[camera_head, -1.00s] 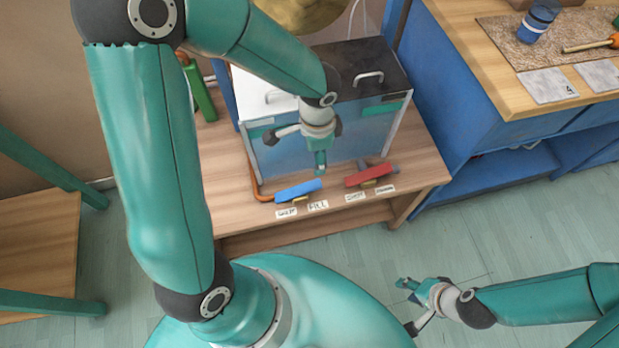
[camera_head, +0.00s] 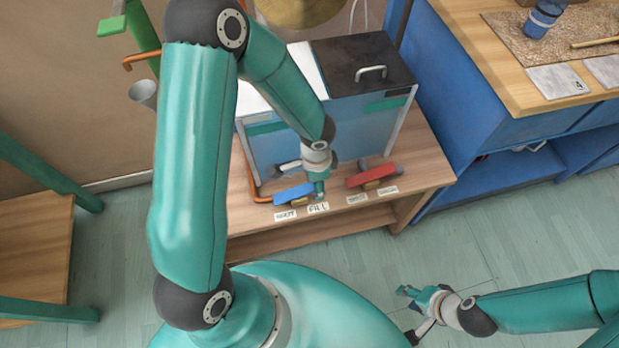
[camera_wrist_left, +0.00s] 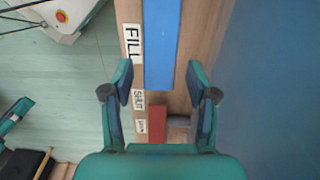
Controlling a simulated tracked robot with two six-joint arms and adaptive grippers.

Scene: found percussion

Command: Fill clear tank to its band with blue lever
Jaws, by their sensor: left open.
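The tank block (camera_head: 352,135) stands on a wooden stand, with a white lid on its left half and a black lid on its right half. A teal band (camera_head: 267,128) marks the left front and another marks the right. The blue lever (camera_head: 289,195) lies in front of the left half, by a FILL label (camera_head: 318,208). My left gripper (camera_head: 318,188) is open at the lever's right end. In the left wrist view the blue lever (camera_wrist_left: 161,40) lies between and beyond the open fingers (camera_wrist_left: 161,75). My right gripper (camera_head: 408,313) is open and empty over the floor.
A red lever (camera_head: 372,176) lies right of the blue one, near the SHUT label. A blue workbench (camera_head: 480,150) stands on the right. A wooden stool (camera_head: 35,245) is at the left. Floor in front of the stand is clear.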

